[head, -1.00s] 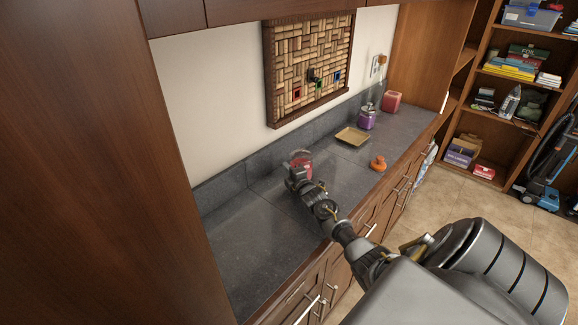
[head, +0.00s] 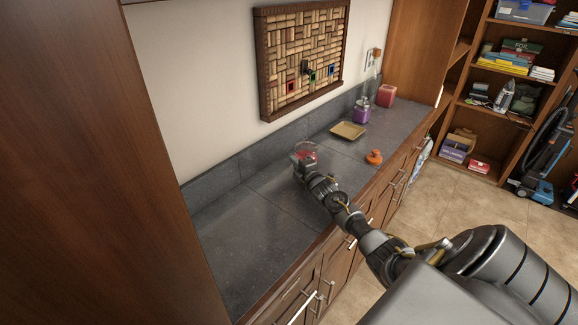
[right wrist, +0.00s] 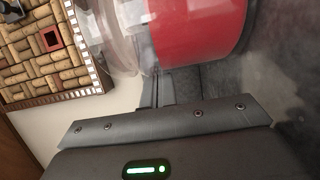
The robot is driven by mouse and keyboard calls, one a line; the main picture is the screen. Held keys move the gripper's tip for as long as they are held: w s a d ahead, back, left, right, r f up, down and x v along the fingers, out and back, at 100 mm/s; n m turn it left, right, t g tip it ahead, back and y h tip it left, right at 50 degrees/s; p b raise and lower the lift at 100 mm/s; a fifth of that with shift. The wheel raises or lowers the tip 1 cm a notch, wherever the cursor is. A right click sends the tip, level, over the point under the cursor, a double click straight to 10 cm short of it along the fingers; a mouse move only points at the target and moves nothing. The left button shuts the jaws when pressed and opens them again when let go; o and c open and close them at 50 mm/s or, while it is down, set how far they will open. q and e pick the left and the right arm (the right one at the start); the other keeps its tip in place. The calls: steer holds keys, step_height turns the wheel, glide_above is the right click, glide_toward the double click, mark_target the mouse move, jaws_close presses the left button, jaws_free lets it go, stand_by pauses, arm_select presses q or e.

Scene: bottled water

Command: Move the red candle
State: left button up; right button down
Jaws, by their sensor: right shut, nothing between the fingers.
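The red candle (head: 308,153) is in a clear glass jar on the dark counter, partly hidden behind my right gripper (head: 303,163). In the right wrist view the candle (right wrist: 198,30) fills the top middle, very close, and its clear glass shows at its left. My right gripper is shut with nothing held and is right up against the jar's near side; whether it touches cannot be told. My left gripper is not in view.
A tan square tray (head: 348,131), an orange object (head: 374,157), a purple jar (head: 361,112) and a pinkish-red candle (head: 386,95) stand farther along the counter (head: 245,235). A cork board (head: 303,60) hangs on the wall. The counter's near left part is clear.

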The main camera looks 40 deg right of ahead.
steer(key=shift+r, duration=0.1)
steer(key=s, duration=0.3)
steer(key=s+a+b, duration=0.1)
steer(key=s, duration=0.2)
steer(key=s+b, duration=0.1)
steer(key=s, duration=0.2)
steer(key=shift+s+a, duration=0.35)
steer(key=shift+s, duration=0.05)
steer(key=shift+s+a, duration=0.1)
steer(key=shift+s, duration=0.4)
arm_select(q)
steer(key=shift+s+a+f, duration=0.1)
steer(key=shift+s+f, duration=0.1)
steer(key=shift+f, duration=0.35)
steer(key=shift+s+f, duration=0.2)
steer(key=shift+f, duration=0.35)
